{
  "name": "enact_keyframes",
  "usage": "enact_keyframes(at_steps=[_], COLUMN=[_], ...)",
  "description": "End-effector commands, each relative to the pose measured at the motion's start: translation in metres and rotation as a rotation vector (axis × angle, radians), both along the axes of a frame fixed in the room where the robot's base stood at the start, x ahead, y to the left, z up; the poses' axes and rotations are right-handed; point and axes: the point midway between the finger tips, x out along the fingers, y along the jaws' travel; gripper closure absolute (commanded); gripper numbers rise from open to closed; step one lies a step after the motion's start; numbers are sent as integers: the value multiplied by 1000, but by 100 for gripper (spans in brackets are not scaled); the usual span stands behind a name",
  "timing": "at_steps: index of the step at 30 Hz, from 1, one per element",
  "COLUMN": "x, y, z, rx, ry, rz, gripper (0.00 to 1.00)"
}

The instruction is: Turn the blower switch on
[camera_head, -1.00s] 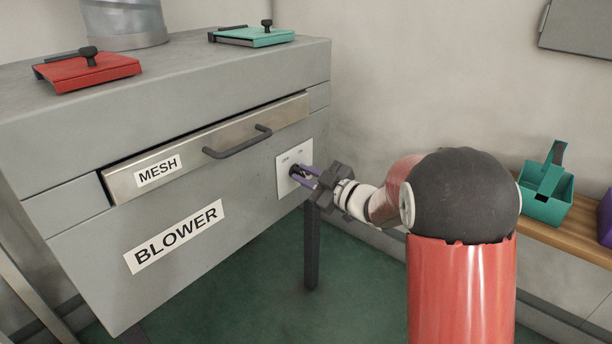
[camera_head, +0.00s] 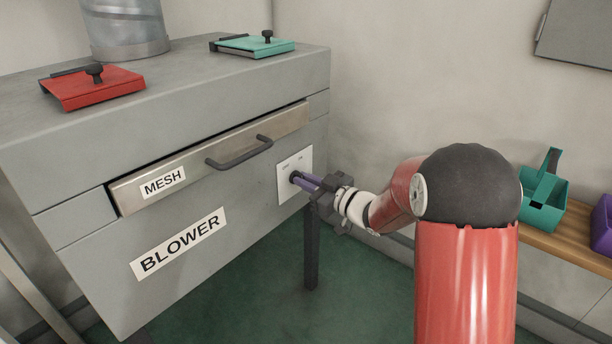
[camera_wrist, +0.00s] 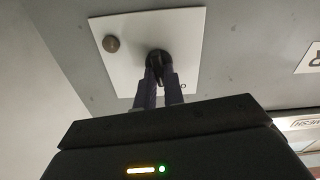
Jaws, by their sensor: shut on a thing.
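The blower switch is a black knob (camera_wrist: 159,62) on a white plate (camera_head: 288,166) on the front of the grey blower cabinet (camera_head: 140,298), right of the drawer. The plate fills the top middle of the wrist view (camera_wrist: 194,45). My gripper (camera_head: 301,179) reaches the plate from the right, its purple fingers shut on the knob. In the wrist view, my gripper's fingertips (camera_wrist: 160,77) sit on either side of the knob. The fingers and gripper body cover part of the plate and its markings, so the switch's setting cannot be told.
A round brown button or light (camera_wrist: 111,44) is also on the plate. The MESH drawer (camera_head: 210,158) with its dark handle (camera_head: 240,152) is left of the switch. Red (camera_head: 92,88) and teal (camera_head: 252,46) lidded pieces lie on top. A teal bin (camera_head: 544,206) stands right.

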Motion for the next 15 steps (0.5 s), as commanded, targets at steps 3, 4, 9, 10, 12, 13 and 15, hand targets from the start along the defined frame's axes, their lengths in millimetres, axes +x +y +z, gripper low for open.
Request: enact_keyframes(at_steps=[3,4,9,10,12,13,15], x=[1,1,1,1,1,1,2], y=[-2,-2,-2,-2,-2,-2,-3], z=[3,4,3,3,3,3,2], rx=[69,86,184,200,236,250,283], ry=[92,114,240,260,308,326,367], rz=[-2,-1,-2,-2,-1,-1,-2], gripper=[100,100,100,100,100,100,100])
